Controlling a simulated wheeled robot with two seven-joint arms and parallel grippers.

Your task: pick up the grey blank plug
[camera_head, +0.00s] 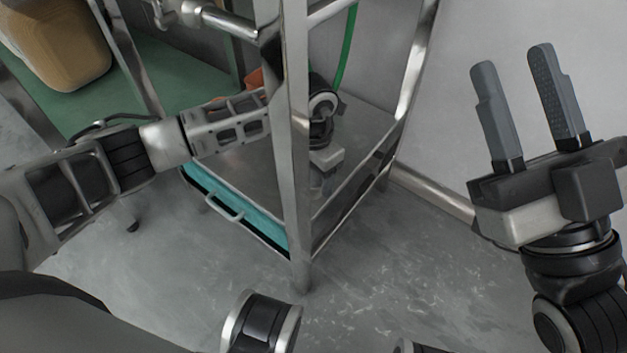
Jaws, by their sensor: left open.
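I cannot make out the grey blank plug in the head view. My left arm reaches in from the left, behind a metal post, to the grey shelf (238,172) of the steel frame. My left gripper (322,180) is small and partly hidden by the post, low over the shelf's right part. Its jaws are open, and I see nothing held in them. My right gripper (512,62) is at the right, pointing up, with its two grey fingers wide apart and empty, away from the shelf.
The upright steel post (297,150) stands in front of my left wrist. A teal tray (262,223) with a handle sits below the shelf. A green hose (347,45) hangs behind. A tan container (60,40) is at upper left. The grey floor in front is open.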

